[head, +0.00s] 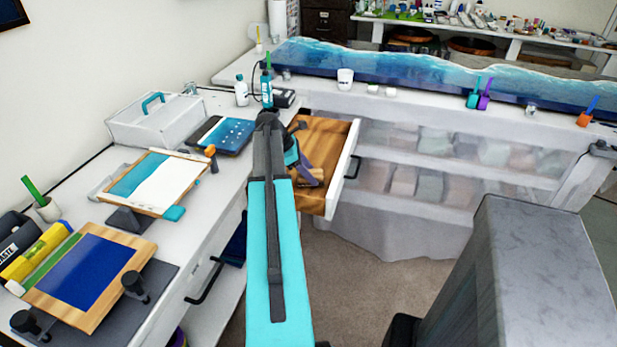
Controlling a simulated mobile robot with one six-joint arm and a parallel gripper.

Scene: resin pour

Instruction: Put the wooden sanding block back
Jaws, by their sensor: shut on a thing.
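My gripper (307,172) is at the open wooden drawer (331,137), over its interior near the left side. My own arm and wrist cover part of it. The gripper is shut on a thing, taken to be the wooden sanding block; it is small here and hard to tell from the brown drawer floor. Whether the block touches the drawer floor I cannot tell. The drawer's white front (345,165) with a dark handle (353,167) stands pulled out to the right.
A tablet (222,135), a white case (155,120) and a framed board (152,182) lie on the left bench. A long blue wave panel (400,75) and a white cup (345,79) stand on the back bench. A grey block-like cabinet (530,270) is at front right. Carpet (345,270) is clear between.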

